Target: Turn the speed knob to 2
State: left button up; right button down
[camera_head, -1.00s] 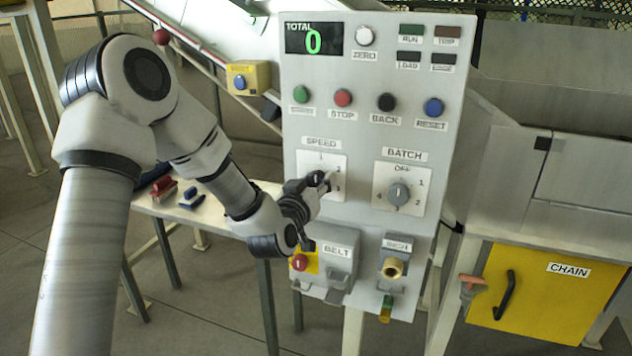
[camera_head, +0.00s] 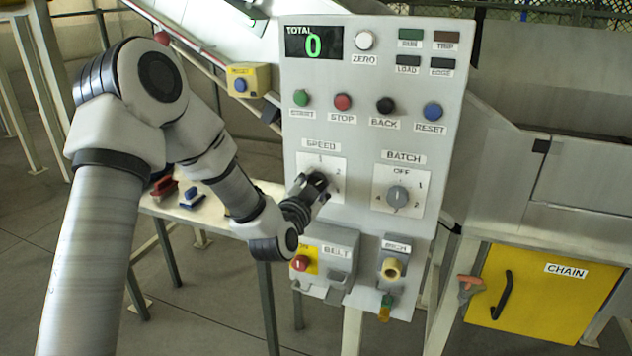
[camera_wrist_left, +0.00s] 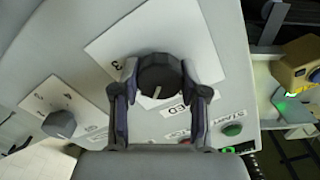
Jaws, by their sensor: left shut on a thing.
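The speed knob (camera_wrist_left: 159,76) is a dark round knob on a white plate (camera_wrist_left: 205,62) under the SPEED label. My left gripper (camera_head: 317,184) is at it, and in the left wrist view its two fingers (camera_wrist_left: 159,72) are shut on opposite sides of the knob. A short white mark on the knob points to the lower side of that view, toward the SPEED label side. Which number it meets is hard to tell. In the head view 1 and 2 show on the plate (camera_head: 308,161); the gripper covers most of the knob. My right gripper is not in view.
The batch knob (camera_head: 398,196) is to the right on the same panel (camera_head: 350,135). Push buttons, including the red STOP (camera_head: 343,102), sit above. The belt switch box (camera_head: 336,246) with a red knob (camera_head: 299,263) is close below my gripper. The display reads 0.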

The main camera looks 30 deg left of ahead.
pick_arm(q)
jog(key=shift+m, duration=1.1)
jog(key=o, duration=1.1)
jog(key=shift+o, duration=0.2)
jog(key=v, duration=0.7)
jog(key=shift+s, duration=0.15)
jog(key=shift+d, duration=0.1)
